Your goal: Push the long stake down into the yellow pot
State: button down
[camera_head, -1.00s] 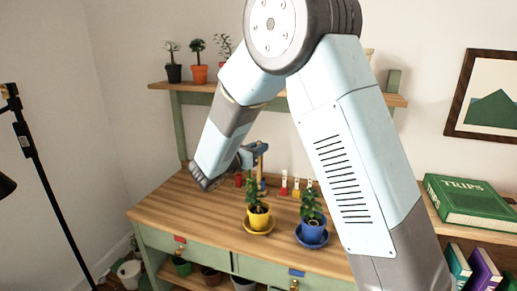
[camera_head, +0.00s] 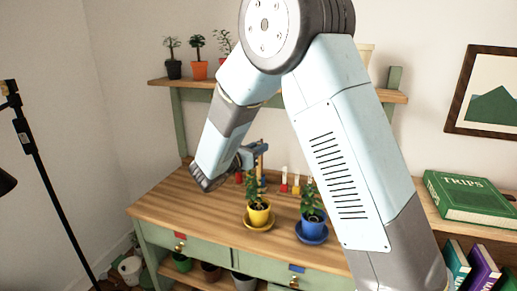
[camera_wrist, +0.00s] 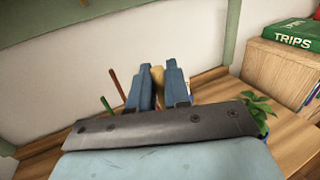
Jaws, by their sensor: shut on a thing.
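My gripper (camera_head: 258,149) is shut on the long stake (camera_head: 259,164), a light wooden stick held roughly upright. In the wrist view the stake (camera_wrist: 157,75) shows between the blue fingers. The yellow pot (camera_head: 258,217) stands on a yellow saucer on the wooden bench, with a leafy plant in it. The gripper is above and behind the plant in the head view. The stake's lower end is hidden by the leaves, so I cannot tell whether it touches the soil. The yellow pot is not visible in the wrist view.
A blue pot (camera_head: 313,226) with a plant stands on a blue saucer just right of the yellow one. Small red and yellow items (camera_head: 284,184) stand behind. A green stick (camera_wrist: 106,105) and a red stick (camera_wrist: 117,85) show left of my fingers. The left bench top is clear.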

jog(key=shift+f, duration=1.05)
jog(key=c, duration=1)
grip_release()
jog(key=v, duration=1.3)
jog(key=shift+s+a, duration=0.2)
jog(key=shift+a, duration=0.1)
